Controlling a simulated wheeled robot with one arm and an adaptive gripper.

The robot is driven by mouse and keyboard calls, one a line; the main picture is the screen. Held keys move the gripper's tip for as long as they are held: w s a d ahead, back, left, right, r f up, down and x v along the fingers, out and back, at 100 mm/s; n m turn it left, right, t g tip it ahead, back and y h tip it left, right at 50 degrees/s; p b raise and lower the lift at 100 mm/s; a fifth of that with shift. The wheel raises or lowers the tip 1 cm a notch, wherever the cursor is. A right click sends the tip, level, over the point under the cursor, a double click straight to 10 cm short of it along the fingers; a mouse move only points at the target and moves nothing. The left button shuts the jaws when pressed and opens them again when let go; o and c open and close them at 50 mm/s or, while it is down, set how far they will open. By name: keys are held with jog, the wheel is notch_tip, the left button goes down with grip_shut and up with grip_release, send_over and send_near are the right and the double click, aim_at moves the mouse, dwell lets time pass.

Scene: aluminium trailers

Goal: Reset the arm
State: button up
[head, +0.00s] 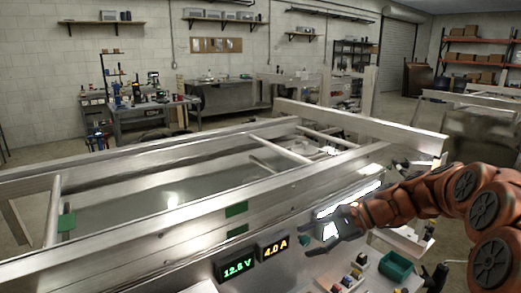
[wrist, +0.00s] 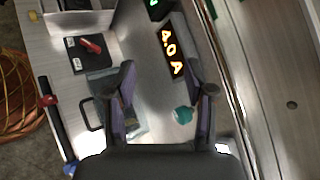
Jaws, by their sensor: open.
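My gripper (head: 319,231) is at the end of my orange-red arm, which reaches in from the right in the head view. It is over the bench area beside the trailer's aluminium rail (head: 190,222). In the wrist view my gripper (wrist: 161,84) is open, with its two dark fingers spread apart. Nothing is held between them. A current display reading 4.0 A (wrist: 171,52) lies beyond the fingertips. A small teal round item (wrist: 183,115) shows beside the right finger, and a greyish tray (wrist: 134,122) is partly hidden behind the left finger.
Voltage (head: 237,265) and current (head: 273,248) displays face up front. A green bin (head: 396,266) and small parts (head: 350,280) lie below my arm. A black box with a red item (wrist: 90,50) and an orange cable coil (wrist: 18,92) are at left in the wrist view.

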jog(key=s+a+f+n+g+h, duration=0.1)
jog(key=s+a+n+g+h, duration=0.15)
jog(key=s, duration=0.75)
jog(key=s+a+f+n+g+h, duration=0.1)
jog(key=s+n+h, duration=0.25)
jog(key=s, duration=0.55)
jog(key=s+d+f+n+h+p, duration=0.1)
jog(key=s+d+n+h, duration=0.1)
jog(key=s, duration=0.6)
jog(key=s+d+f+n+h+p, duration=0.1)
jog(key=s+d+f+n+h, duration=0.1)
jog(key=s+d, duration=0.5)
jog(key=shift+s+f+n+h, duration=0.15)
jog(key=shift+s+n+h, duration=0.65)
jog(key=shift+n, duration=0.2)
jog(key=shift+d, duration=0.1)
jog(key=shift+c, duration=1.2)
